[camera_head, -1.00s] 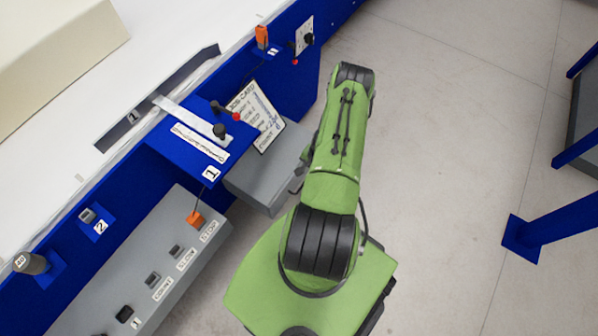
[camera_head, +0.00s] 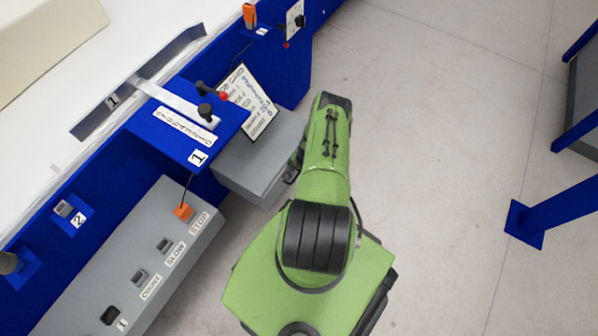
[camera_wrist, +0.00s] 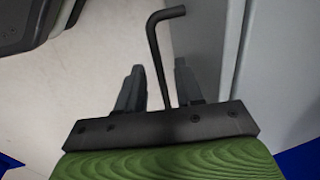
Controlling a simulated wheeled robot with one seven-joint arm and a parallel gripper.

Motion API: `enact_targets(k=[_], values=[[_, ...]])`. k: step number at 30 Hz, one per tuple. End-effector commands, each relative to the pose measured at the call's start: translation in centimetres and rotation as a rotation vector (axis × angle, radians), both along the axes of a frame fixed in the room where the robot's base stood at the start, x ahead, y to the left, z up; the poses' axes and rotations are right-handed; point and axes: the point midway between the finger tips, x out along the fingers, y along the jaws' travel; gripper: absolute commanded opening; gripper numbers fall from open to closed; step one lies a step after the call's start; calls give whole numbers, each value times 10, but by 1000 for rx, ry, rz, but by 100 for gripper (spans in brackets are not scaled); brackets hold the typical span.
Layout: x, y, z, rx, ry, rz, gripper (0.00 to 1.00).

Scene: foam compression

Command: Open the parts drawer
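The grey drawer unit (camera_head: 262,165) sits below the blue bench shelf, left of my arm in the head view. In the wrist view its plain grey face (camera_wrist: 205,45) runs up the right side. A thin dark bent bar (camera_wrist: 157,50), seemingly its handle, stands off that face and passes between my fingers. My gripper (camera_wrist: 159,66) is open, with one finger on each side of the bar. A gap shows at the left finger; contact at the right finger cannot be told.
A blue shelf (camera_head: 165,135) with a lever and a card (camera_head: 250,103) overhangs the drawer unit. A grey control panel (camera_head: 130,262) with several buttons stands at lower left. Open floor (camera_head: 430,130) lies to the right, with a blue post foot (camera_head: 525,222) beyond.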

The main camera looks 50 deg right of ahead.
Motion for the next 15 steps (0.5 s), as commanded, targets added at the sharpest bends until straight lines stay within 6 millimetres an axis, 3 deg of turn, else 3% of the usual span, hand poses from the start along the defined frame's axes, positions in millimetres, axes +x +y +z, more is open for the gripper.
enact_targets(k=[1,8,15], values=[[0,0,0,0,0,0,33],[0,0,0,0,0,0,0],[0,0,1,0,0,0,0]])
